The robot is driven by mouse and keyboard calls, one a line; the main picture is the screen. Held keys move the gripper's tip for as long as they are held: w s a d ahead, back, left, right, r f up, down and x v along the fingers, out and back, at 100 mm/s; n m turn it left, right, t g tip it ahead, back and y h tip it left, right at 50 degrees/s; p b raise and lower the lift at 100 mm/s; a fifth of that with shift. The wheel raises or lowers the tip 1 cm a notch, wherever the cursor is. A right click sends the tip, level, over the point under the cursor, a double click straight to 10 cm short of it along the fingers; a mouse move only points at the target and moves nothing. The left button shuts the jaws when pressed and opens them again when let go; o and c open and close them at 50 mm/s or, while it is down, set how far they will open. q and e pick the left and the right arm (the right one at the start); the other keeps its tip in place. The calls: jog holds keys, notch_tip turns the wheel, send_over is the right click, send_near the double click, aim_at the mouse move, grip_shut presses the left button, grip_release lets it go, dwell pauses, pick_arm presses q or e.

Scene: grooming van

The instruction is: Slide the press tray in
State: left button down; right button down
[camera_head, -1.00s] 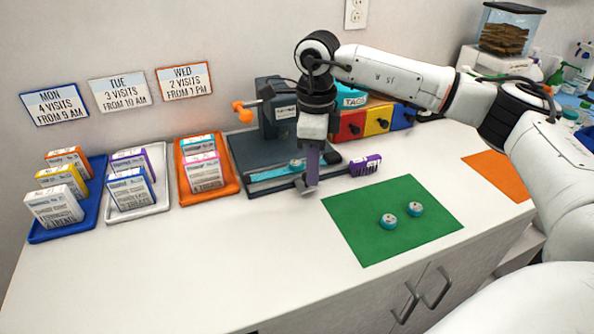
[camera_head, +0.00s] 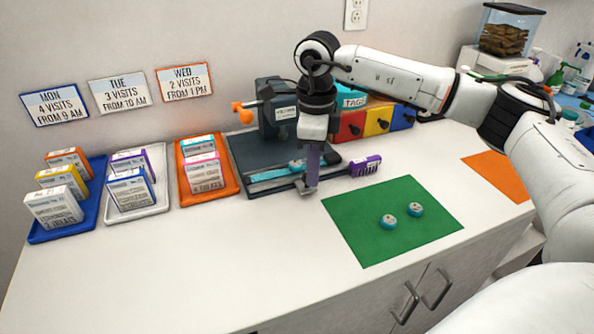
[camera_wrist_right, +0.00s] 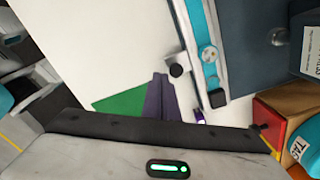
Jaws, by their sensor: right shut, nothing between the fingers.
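The press (camera_head: 277,110) is dark grey with an orange-knobbed lever and stands on a flat base against the wall. Its press tray (camera_head: 272,178) lies along the front of the base, with a teal strip and a small round badge (camera_head: 297,165) on it. The wrist view shows the tray's teal strip (camera_wrist_right: 197,22), the badge (camera_wrist_right: 208,54) and a dark knob (camera_wrist_right: 178,70) at its edge. My right gripper (camera_head: 309,188) points down just in front of the tray, shut and empty. In the wrist view its fingers (camera_wrist_right: 160,82) are beside the knob; contact is unclear. My left gripper is out of view.
A purple stamp-like block (camera_head: 365,166) lies right of the tray. A green mat (camera_head: 350,215) holds two round badges (camera_head: 388,221). Coloured drawers (camera_head: 378,122) stand behind. Blue, white and orange trays (camera_head: 232,188) with boxes stand at left. The front counter is clear.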

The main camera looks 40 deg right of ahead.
dwell(0.6)
jog(key=shift+f+b, duration=0.8)
jog(key=shift+f, duration=0.45)
jog(key=shift+s+a, duration=0.2)
jog(key=shift+s, duration=0.75)
notch_tip(320, 180, up, 7)
jog(key=p, duration=0.5)
